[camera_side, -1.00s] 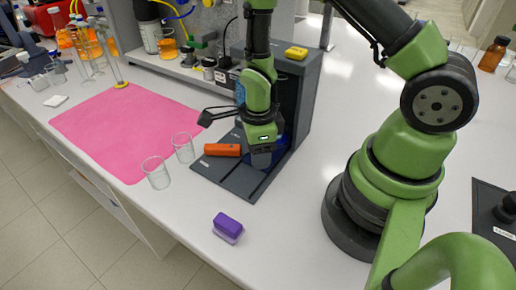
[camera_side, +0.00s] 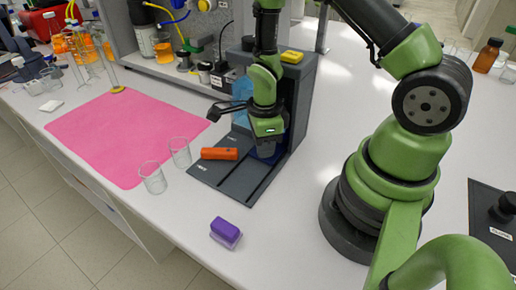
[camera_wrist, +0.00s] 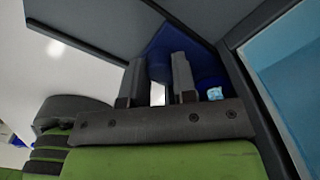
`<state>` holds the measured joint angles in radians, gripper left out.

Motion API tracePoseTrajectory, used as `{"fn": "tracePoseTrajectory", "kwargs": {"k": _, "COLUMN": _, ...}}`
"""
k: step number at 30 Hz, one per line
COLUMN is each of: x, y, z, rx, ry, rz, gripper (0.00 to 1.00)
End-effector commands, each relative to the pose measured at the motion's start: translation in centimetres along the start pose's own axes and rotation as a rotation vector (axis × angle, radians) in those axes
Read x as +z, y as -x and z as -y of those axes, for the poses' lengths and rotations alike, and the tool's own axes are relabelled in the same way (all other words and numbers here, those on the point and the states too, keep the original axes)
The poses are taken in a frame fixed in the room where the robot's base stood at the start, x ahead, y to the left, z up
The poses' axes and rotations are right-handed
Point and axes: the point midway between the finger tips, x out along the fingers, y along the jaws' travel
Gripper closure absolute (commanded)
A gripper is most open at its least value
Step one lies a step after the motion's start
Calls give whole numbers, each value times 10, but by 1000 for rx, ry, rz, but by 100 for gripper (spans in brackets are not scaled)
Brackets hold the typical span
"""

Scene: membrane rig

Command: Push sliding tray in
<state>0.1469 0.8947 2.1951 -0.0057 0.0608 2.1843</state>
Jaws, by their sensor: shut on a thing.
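The dark grey rig has a base plate (camera_side: 228,180) with a rail-like channel and an upright housing (camera_side: 300,90) behind it. My gripper (camera_side: 267,150) points down at the foot of the housing, over the channel. A blue part (camera_side: 283,143), apparently of the sliding tray, shows around the fingertips; the tray's outline is mostly hidden by my gripper. In the wrist view my gripper's two fingers (camera_wrist: 157,78) stand apart with the blue part (camera_wrist: 168,48) at their tips, and I take them as shut on it.
A yellow piece (camera_side: 291,57) sits on top of the housing. Two glass beakers (camera_side: 153,178) stand left of the plate by the pink mat (camera_side: 125,130). A purple block (camera_side: 225,232) lies in front.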

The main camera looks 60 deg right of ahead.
Motion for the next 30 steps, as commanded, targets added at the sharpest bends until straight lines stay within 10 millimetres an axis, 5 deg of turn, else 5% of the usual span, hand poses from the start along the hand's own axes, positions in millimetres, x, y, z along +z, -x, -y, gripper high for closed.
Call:
{"fn": "tracePoseTrajectory", "kwargs": {"k": 10, "x": -3, "y": 0, "z": 4, "rx": -5, "ry": -3, "rz": 3, "gripper": 100}}
{"fn": "tracePoseTrajectory", "kwargs": {"k": 11, "x": -3, "y": 0, "z": 4, "rx": -5, "ry": -3, "rz": 3, "gripper": 69}}
{"fn": "tracePoseTrajectory", "kwargs": {"k": 14, "x": -3, "y": 0, "z": 4, "rx": -5, "ry": -2, "rz": 3, "gripper": 48}}
{"fn": "tracePoseTrajectory", "kwargs": {"k": 30, "x": 3, "y": 0, "z": -2, "rx": -1, "ry": 5, "rz": 1, "gripper": 48}}
